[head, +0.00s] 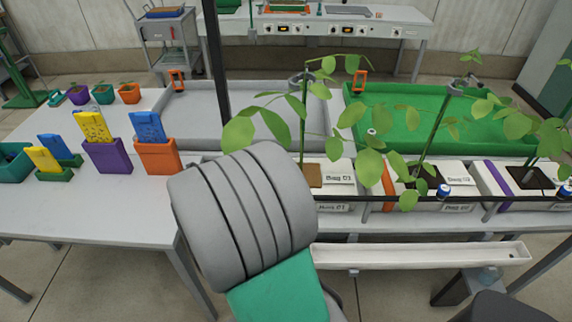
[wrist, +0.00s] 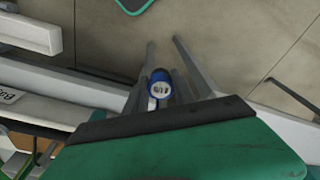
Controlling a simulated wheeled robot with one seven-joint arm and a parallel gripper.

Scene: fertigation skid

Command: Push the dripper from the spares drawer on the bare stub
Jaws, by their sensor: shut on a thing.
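My gripper (wrist: 162,88) is shut on a blue dripper (wrist: 160,78) with a pale, marked face, seen between the fingers in the wrist view. The dripper is clear of the floor behind it. In the head view my own arm hides the gripper and the held dripper. Bag 01 (head: 338,172) lies behind my arm, partly covered. Blue drippers sit at Bag 02 (head: 443,190) and at the bag at the far right (head: 565,192). I cannot make out the bare stub or the spares drawer in either view.
A dark rail (head: 400,198) runs along the front of the bags, above a white gutter (head: 420,256). Leafy plants (head: 436,130) rise from the bags. Coloured bins with cards (head: 106,155) stand on the left table, whose front is clear. A dark upright post (head: 214,65) stands behind my arm.

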